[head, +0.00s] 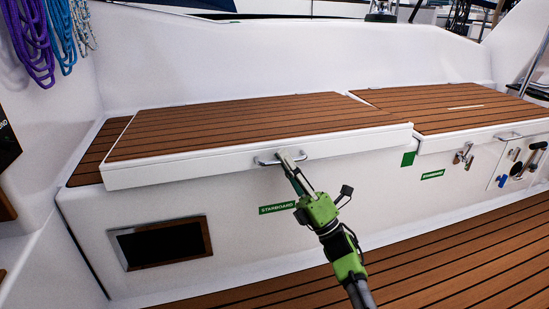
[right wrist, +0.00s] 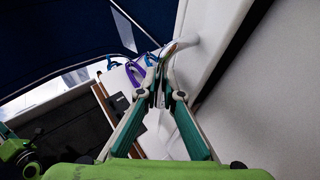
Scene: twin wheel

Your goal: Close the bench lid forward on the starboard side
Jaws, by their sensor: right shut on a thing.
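The forward bench lid (head: 240,124) is a teak-slatted panel with a white front edge, on the left part of the bench. It lies nearly flat, with its front edge standing slightly proud of the neighbouring lid. A metal handle (head: 264,162) sits on its front edge. My right gripper (head: 287,160) is shut on this handle, its arm reaching up from below. In the right wrist view the fingers (right wrist: 162,88) are close together beside a white panel edge; their tips partly hide the handle.
A second teak lid (head: 440,108) lies to the right, with its own handle (head: 510,136). A green starboard label (head: 277,208) and a dark wood-framed opening (head: 163,243) are on the bench front. Coiled ropes (head: 60,35) hang at upper left. The teak deck (head: 440,260) is clear.

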